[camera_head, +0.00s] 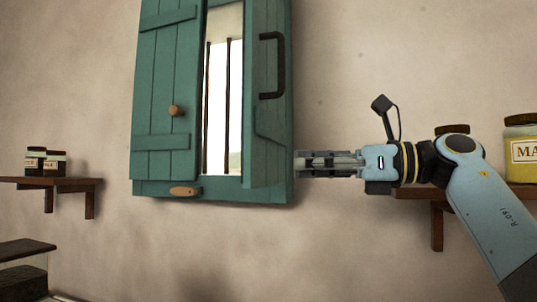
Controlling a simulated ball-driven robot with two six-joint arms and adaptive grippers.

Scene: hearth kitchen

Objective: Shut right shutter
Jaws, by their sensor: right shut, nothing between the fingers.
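The teal window (230,188) is on the wall. Its right shutter (262,130) stands partly open, swung out from the frame, with a dark bar handle (281,66) on it. The left shutter (160,100) has a round wooden knob (174,111) and covers the left half of the window. My right gripper (298,163) points left, shut and empty, with its tips at the right edge of the right shutter, low down. I cannot tell whether they touch it. My left gripper is not in view.
A wooden latch (185,191) is on the bottom of the frame. Dark bars (227,105) stand in the opening. A left shelf (65,184) holds small jars (45,162). A right shelf (437,206), behind my arm, holds a yellow jar (522,165). The wall below the window is clear.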

